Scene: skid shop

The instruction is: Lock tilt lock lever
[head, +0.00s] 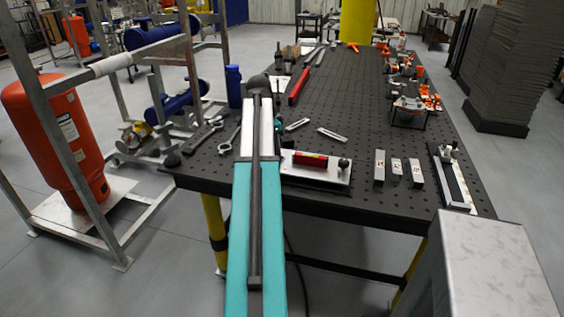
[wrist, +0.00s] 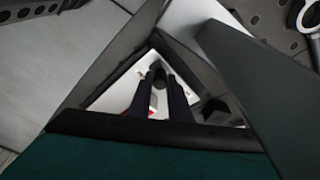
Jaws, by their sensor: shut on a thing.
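A pale metal fixture plate (head: 322,176) lies at the near edge of the black table, with a red block (head: 311,160) and a black knob (head: 343,163) on it. My arm passes in front of its left side and hides my gripper in the head view. In the wrist view my gripper (wrist: 160,80) has two dark fingers over the white plate (wrist: 131,83). It is shut on a small dark round-ended part, which appears to be the tilt lock lever (wrist: 158,74); its shape and angle are mostly hidden by the fingers. A bit of red shows beside the fingers.
The black perforated table (head: 345,100) carries several metal blocks (head: 396,168), a black-and-silver fixture (head: 454,178) at right, and wrenches (head: 205,133) at left. A blue bottle (head: 234,86) stands left of my arm. A red tank (head: 56,135) in a metal frame stands farther left.

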